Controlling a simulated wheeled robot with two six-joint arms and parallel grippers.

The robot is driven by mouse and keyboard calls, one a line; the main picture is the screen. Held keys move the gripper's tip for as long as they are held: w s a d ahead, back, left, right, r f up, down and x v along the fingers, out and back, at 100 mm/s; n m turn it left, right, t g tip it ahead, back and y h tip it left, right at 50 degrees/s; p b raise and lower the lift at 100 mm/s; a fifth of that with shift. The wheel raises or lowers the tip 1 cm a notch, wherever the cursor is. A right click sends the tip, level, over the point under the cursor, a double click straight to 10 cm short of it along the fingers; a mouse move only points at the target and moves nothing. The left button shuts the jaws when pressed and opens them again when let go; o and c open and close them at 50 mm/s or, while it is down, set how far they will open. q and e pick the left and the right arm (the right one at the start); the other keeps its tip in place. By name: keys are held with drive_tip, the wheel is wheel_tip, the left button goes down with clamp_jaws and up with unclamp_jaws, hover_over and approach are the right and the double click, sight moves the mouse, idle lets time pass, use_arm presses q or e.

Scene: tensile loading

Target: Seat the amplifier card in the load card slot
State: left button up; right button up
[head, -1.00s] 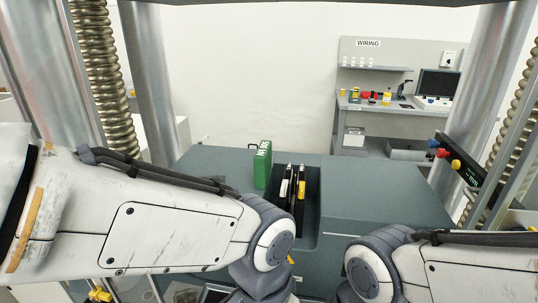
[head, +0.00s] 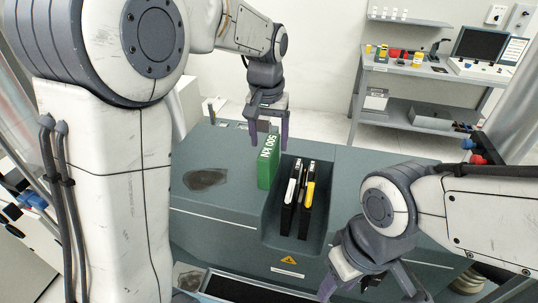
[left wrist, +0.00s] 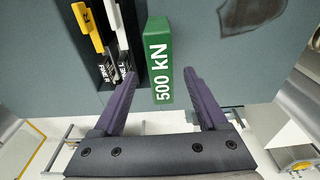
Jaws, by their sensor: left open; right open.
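An upright green card (head: 268,170) marked "500 kN" stands on the grey-green cabinet top, just left of a recessed bay. The card also shows in the left wrist view (left wrist: 160,62). My left gripper (head: 267,140) is open above the card's far end, pointing down. In the left wrist view its fingers (left wrist: 159,82) lie on either side of the card's near end, apart from it. The dark bay (head: 283,239) holds a black card with a white handle (head: 290,190) and one with a yellow handle (head: 309,192). My right gripper (head: 370,290) is open and empty at the bottom, partly cut off.
A dark patch (head: 205,179) marks the cabinet top (head: 222,217) left of the green card. The cabinet top right of the bay is clear. A dark open tray (head: 245,288) lies at the front below. A workbench (head: 430,68) stands far behind.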

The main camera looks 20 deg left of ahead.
use_arm(q)
drive_tip(key=shift+f, duration=0.4)
drive_tip(key=shift+w+f, duration=0.1)
drive_tip(key=shift+f, duration=0.1)
drive_tip(key=f+p, duration=0.2)
drive_tip(key=f, duration=0.2)
drive_tip(key=shift+w+f+p, duration=0.2)
drive_tip(key=shift+w+p, duration=0.1)
drive_tip(key=shift+p, duration=0.1)
drive_tip(key=shift+a+f, duration=0.1)
drive_tip(key=shift+f, duration=0.1)
clamp_jaws()
